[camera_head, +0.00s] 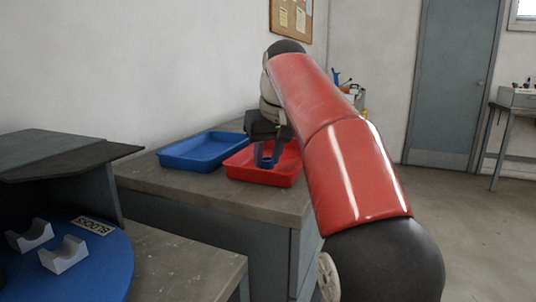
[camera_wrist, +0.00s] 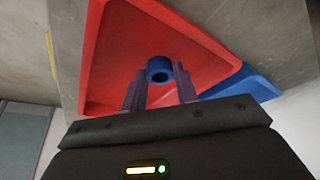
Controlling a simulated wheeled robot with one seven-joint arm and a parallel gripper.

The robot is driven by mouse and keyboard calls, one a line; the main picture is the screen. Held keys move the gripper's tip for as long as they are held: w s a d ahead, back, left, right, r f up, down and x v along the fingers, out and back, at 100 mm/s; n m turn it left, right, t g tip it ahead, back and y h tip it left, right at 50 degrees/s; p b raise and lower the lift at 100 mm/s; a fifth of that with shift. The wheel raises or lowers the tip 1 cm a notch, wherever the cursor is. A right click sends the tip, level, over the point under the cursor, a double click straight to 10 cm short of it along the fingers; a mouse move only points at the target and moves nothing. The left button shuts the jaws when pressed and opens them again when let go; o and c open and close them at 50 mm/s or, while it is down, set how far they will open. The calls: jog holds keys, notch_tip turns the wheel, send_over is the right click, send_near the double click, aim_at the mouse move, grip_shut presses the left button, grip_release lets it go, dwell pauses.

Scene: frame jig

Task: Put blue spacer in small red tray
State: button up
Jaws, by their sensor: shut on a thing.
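The blue spacer (camera_wrist: 159,69) is a short ring with a dark hole, seen end-on in the wrist view. My gripper (camera_wrist: 160,76) is shut on it, one finger on each side. In the head view the spacer (camera_head: 267,160) shows small between the fingertips of my gripper (camera_head: 267,157). The small red tray (camera_wrist: 98,75) lies beneath the spacer in the wrist view. In the head view the fingers are within the red tray's (camera_head: 262,176) outline. I cannot tell whether the spacer touches the tray floor.
A larger blue tray (camera_head: 197,154) stands just left of the red tray on the grey bench (camera_head: 190,194). At lower left is a round blue table (camera_head: 95,280) with white cradles (camera_head: 64,254) and a label, below a dark shelf (camera_head: 70,152).

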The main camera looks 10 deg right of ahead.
jog(key=shift+f+b, duration=0.35)
jog(key=shift+f, duration=0.2)
jog(key=o, duration=1)
